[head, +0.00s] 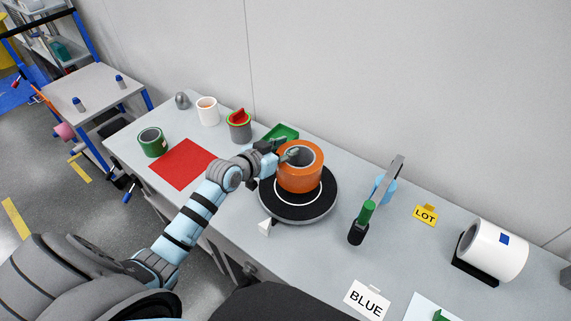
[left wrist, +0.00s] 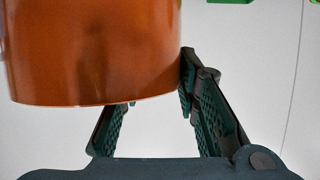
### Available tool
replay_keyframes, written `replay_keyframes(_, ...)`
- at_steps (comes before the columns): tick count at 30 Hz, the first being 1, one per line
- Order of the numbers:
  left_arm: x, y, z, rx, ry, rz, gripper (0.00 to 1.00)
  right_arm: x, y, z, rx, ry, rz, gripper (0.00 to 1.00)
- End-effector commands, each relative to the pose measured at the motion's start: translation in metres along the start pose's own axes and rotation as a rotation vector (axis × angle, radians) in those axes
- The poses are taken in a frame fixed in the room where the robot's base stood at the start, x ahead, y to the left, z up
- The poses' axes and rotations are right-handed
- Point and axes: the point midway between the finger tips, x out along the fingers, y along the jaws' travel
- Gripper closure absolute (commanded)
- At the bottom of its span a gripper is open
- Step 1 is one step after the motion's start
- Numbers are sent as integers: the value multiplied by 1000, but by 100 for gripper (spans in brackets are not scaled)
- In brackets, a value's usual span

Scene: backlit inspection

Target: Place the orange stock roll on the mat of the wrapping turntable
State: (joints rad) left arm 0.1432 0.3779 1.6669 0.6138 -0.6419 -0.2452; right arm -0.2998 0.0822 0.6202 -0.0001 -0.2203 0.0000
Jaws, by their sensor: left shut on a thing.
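The orange stock roll (head: 300,180) is an upright hollow cylinder over the wrapping turntable (head: 327,205). The turntable is a grey disc with a black mat (head: 270,200) and a white ring on it. My left gripper (head: 287,156) is shut on the roll's wall at its upper left rim. In the left wrist view the roll (left wrist: 95,55) fills the upper left and hides part of one finger of my left gripper (left wrist: 150,103). I cannot tell whether the roll's base touches the mat. My right gripper is not in view.
Left are a red sheet (head: 183,164), green roll (head: 152,148), white cup (head: 207,112) and grey canister (head: 240,133). A green tray (head: 284,131) lies behind the turntable.

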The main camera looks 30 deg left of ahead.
Motion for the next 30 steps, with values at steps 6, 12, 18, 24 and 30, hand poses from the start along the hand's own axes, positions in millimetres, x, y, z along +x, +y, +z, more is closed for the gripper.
replay_keyframes(6,13,0,29,-2,6,0,100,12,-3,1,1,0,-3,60)
replay_keyframes(12,18,0,41,1,7,-1,100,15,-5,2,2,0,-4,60)
replay_keyframes(18,18,0,41,0,7,0,100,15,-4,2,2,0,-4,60)
replay_keyframes(24,18,0,45,1,1,0,52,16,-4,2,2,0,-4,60)
replay_keyframes(30,18,0,44,1,1,0,51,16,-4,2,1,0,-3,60)
